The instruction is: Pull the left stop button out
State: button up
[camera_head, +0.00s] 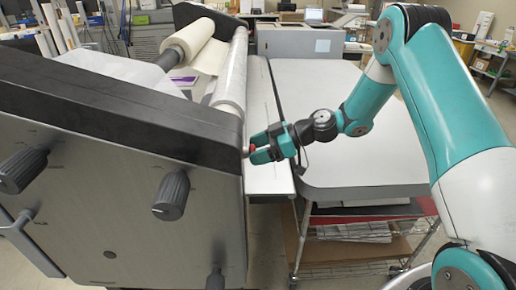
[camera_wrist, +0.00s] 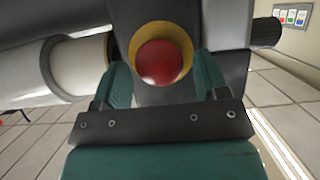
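The left stop button is a red round knob with a yellow ring around it (camera_wrist: 160,62), set on a dark housing in the wrist view. In the head view a small bit of red (camera_head: 252,148) shows at the laminator's side, mostly hidden by my gripper (camera_head: 258,152). In the wrist view the two teal fingers of my gripper (camera_wrist: 162,78) stand apart, one on each side of the button. Some room shows between the fingers and the red knob. I see no clear contact.
The laminator (camera_head: 120,200) fills the left side, with black knobs (camera_head: 172,194) on its side panel. Rolls of film (camera_head: 232,75) lie across its top. A grey-topped table (camera_head: 350,130) stands right of it, below my arm. Another black knob (camera_wrist: 265,32) shows at the right in the wrist view.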

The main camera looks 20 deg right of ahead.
jog(key=c, duration=1.1)
jog(key=shift+o, duration=0.2)
jog(key=shift+s+d+b, duration=0.15)
jog(key=shift+d+b, duration=0.55)
jog(key=shift+b, duration=0.4)
jog(key=o, duration=1.2)
jog(key=shift+s+d, duration=0.1)
jog(key=shift+d, duration=0.05)
jog(key=shift+o, duration=0.2)
jog(key=b+v, duration=0.2)
jog(key=v, duration=1.5)
jog(key=shift+b, duration=0.35)
